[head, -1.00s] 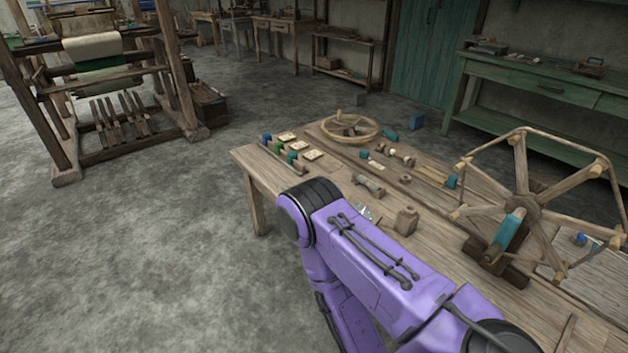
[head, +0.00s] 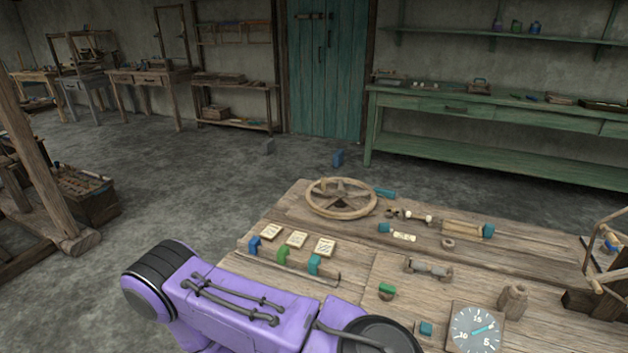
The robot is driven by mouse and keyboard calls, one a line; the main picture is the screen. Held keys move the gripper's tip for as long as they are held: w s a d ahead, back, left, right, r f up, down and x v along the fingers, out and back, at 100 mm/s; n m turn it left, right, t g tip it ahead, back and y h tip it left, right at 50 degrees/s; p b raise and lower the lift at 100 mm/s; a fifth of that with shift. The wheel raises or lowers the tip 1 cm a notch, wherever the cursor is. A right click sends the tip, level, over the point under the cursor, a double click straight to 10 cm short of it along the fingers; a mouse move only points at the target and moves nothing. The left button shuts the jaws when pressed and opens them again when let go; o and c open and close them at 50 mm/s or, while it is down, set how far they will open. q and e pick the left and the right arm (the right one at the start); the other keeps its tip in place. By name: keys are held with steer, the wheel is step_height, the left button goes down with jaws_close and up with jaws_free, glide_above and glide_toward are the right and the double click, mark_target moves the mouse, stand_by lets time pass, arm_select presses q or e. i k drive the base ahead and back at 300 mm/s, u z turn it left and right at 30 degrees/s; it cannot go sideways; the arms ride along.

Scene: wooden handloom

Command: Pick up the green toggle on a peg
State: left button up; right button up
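A green toggle (head: 282,253) stands in a row at the table's left side, between a blue toggle (head: 254,244) and a teal toggle (head: 314,264). Whether a peg is under it is too small to tell. A second small green piece (head: 387,289) sits on a brown base farther right, near the dial (head: 475,330). A purple arm of mine crosses the lower left, in front of the table's near edge. Neither of my grippers is in view.
Paper cards (head: 297,239) lie behind the toggles. A wooden spoked wheel (head: 341,198), a spool (head: 428,268) and a wooden block (head: 512,300) stand on the wooden table (head: 400,245).

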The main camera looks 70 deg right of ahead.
mark_target(383, 288)
steer(key=i, duration=1.3)
steer(key=z, duration=4.25)
